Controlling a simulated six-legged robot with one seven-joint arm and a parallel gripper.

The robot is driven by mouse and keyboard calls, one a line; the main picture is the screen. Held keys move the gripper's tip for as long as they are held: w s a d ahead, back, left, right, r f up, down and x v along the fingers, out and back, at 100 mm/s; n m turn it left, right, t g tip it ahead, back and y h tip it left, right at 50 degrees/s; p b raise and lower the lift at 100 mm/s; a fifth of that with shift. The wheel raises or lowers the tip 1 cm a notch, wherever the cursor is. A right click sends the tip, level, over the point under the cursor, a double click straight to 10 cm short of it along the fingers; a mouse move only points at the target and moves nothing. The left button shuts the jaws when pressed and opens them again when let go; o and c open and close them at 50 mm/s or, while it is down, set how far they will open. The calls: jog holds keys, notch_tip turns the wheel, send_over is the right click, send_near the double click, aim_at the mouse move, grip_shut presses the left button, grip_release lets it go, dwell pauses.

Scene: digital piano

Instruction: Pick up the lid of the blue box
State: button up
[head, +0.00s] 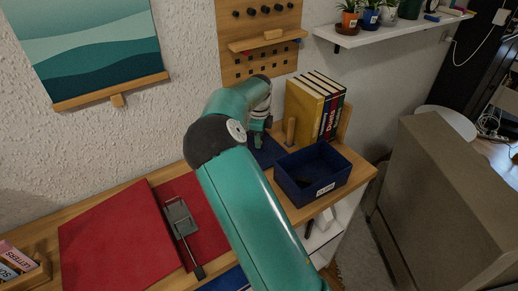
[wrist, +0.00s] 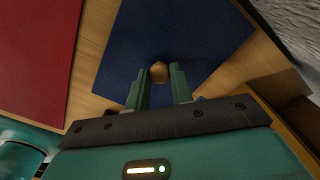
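The dark blue box (head: 311,186) stands open near the shelf's right end, with a white label on its front. Its flat blue lid (head: 269,153) lies apart to the left of the box, partly hidden by my arm. In the wrist view the lid (wrist: 170,35) fills the upper middle and has a round wooden knob (wrist: 159,72). My gripper (wrist: 160,70) is open, with the knob between its fingertips and a gap showing on each side. In the head view my gripper (head: 258,136) is over the lid, partly hidden by my arm.
Upright books (head: 315,105) stand behind the box. A pegboard (head: 262,40) hangs on the wall behind my arm. A large red board (head: 115,240) and a grey clamp-like object (head: 181,220) lie to the left. A brown box-like piece (head: 440,190) is at the right.

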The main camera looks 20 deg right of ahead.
grip_shut()
